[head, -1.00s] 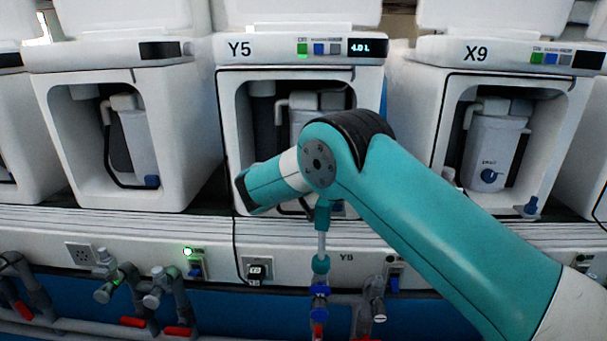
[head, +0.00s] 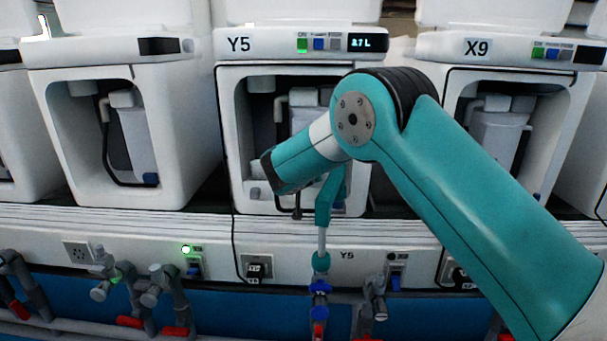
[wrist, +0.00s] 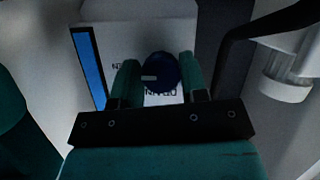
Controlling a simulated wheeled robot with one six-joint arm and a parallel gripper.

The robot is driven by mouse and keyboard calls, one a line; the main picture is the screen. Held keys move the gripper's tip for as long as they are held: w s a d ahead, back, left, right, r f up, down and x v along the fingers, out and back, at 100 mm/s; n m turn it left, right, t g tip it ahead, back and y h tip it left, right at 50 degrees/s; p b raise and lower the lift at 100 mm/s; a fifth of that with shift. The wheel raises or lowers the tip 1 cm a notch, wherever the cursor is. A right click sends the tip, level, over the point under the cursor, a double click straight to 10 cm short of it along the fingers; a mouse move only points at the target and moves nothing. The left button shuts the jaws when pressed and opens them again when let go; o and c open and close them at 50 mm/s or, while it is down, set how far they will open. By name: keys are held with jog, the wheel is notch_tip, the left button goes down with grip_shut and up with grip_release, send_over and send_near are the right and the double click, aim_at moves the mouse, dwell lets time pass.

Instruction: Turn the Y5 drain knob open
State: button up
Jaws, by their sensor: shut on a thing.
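The Y5 unit (head: 292,45) is in the middle of the head view, a white housing with an open front bay and a display that seems to read 3.7 L. The drain knob (wrist: 162,72), round and dark blue with a light mark, shows in the wrist view on a white face with partly covered lettering. My gripper (wrist: 156,74) has its two teal fingers on either side of the knob, shut on it. In the head view my arm covers the knob and the fingertips.
The X9 unit (head: 490,47) stands to the right, partly behind my arm. In the wrist view a dark hose and a white pipe fitting (wrist: 285,88) are close at the right, and the bay wall is at the left. Valves with red handles (head: 130,321) run along the bottom.

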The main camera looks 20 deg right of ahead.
jog(key=shift+a+r, duration=0.1)
jog(key=shift+a, duration=0.05)
jog(key=o, duration=0.8)
jog(key=shift+o, duration=0.7)
jog(key=p+v, duration=0.3)
jog(key=v, duration=1.4)
jog(key=shift+s, duration=0.15)
jog(key=shift+r, duration=0.1)
